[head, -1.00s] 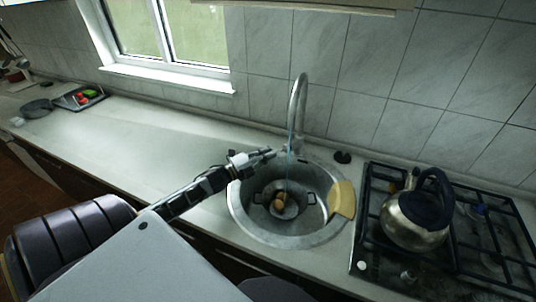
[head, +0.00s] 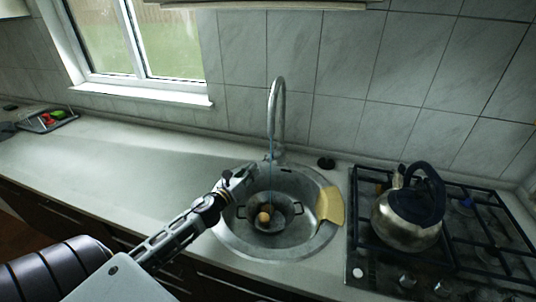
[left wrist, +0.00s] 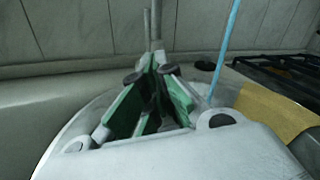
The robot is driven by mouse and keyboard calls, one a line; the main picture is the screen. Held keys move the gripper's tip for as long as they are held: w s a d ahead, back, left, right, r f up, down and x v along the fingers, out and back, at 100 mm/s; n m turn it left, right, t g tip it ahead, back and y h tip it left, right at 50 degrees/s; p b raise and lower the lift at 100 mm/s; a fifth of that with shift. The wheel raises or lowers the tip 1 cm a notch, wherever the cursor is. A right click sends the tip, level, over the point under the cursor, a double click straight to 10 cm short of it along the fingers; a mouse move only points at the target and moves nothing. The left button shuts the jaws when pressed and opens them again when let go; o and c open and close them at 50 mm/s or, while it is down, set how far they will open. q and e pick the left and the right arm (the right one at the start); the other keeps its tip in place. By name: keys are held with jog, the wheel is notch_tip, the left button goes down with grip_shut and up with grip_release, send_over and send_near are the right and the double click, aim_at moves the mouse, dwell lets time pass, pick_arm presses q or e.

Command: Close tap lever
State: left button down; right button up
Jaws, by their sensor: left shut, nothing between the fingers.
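The metal tap (head: 281,105) rises in a tall arch behind the round sink in the head view. A thin blue stream of water (head: 270,150) falls from its spout into the pot. The lever near the tap's base is too small to make out. My left gripper (head: 248,171) is shut and empty, over the sink's left rim, lower left of the tap's base and apart from it. In the left wrist view, my green-padded fingers (left wrist: 152,65) point toward the tap (left wrist: 148,25), with the stream (left wrist: 225,45) to their right. My right gripper is not in view.
The sink (head: 228,240) holds a pot (head: 286,207) with a round brown thing (head: 263,217) in it. A yellow cloth or board (head: 330,206) lies on its right rim. A kettle (head: 402,232) stands on the hob at right. The counter (head: 130,160) at left is mostly clear.

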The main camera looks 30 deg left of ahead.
aim_at(272, 143)
pick_arm(q)
jog(key=shift+s+a+r+m+t+y+b, duration=0.2)
jog(key=shift+r+m+y+b, duration=0.1)
jog(key=shift+m+y, duration=0.2)
jog(key=shift+s+a+r+m+t+y+b, duration=0.15)
jog(key=shift+r+m+y+b, duration=0.1)
jog(key=shift+m+y, duration=0.25)
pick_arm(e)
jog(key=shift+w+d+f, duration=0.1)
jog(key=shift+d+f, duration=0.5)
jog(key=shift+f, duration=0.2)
pick_arm(q)
jog(key=shift+w, duration=0.25)
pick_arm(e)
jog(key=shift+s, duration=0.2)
